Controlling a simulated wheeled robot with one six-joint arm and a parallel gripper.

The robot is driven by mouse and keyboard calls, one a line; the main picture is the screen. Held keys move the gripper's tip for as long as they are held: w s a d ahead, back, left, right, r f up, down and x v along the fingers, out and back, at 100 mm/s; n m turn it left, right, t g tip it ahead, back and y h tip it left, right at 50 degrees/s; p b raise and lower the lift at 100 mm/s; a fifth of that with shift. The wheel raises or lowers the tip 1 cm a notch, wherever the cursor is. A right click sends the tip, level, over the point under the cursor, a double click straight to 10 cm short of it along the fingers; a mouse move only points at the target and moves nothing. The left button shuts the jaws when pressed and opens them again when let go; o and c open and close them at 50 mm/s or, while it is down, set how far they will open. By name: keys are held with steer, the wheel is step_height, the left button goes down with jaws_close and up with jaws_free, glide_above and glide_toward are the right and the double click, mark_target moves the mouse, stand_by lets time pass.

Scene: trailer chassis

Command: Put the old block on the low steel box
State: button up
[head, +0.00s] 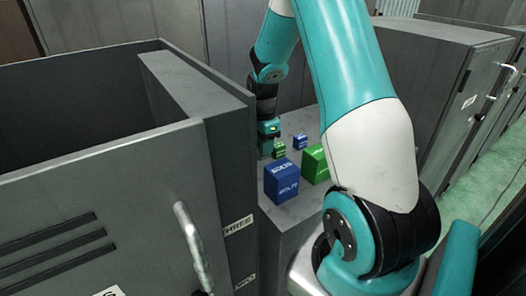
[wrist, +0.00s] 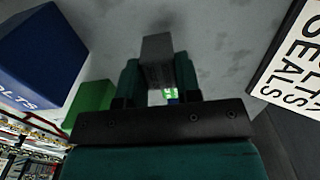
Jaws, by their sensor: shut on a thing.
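My gripper (wrist: 157,75) is shut on a plain grey block (wrist: 157,48), which I take to be the old block, in the wrist view. The block sticks out past the fingertips, over a grey surface. I cannot tell whether it touches that surface. In the head view my gripper (head: 267,143) is low over the far part of a low grey steel box top (head: 294,208), beside small printed blocks. The grey block cannot be made out there.
A blue BOLTS block (head: 282,181) and a green block (head: 316,164) stand on the box top, with a smaller green block (head: 279,150) and small blue block (head: 300,142) behind. An open-topped grey cabinet (head: 110,185) rises left; another grey cabinet (head: 455,85) stands right.

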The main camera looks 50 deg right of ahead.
steer(key=shift+f, duration=1.2)
steer(key=shift+f, duration=0.1)
steer(key=o, duration=1)
steer(key=shift+c, duration=0.2)
step_height(320, 180, up, 12)
steer(key=shift+p, duration=0.3)
